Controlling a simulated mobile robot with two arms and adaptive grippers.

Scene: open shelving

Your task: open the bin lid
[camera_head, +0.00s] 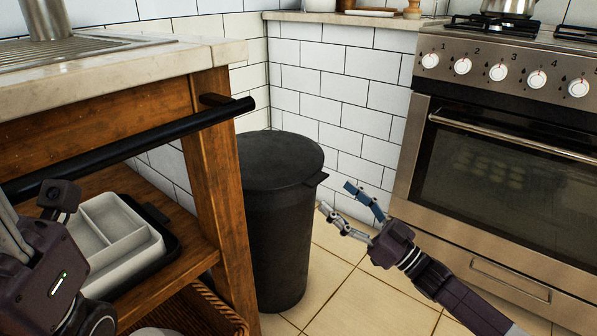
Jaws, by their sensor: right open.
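A round black bin (277,238) stands upright on the floor in the corner between the wooden counter unit and the oven. Its flat dark lid (280,158) is on top and shut, with a small lip sticking out at its right edge (317,178). My right gripper (339,204) is open and empty, to the right of the bin and just below lid height; its fingers point at the bin and appear apart from the lid. My left arm (45,255) shows at the lower left, in front of the shelf; its fingertips cannot be made out clearly.
The wooden counter unit (212,160) with a black rail (130,150) stands at the left. Its shelf holds a pale divided tray (115,243), with a wicker basket (205,312) below. The oven (500,175) is at the right. Tiled floor (335,290) is clear between bin and oven.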

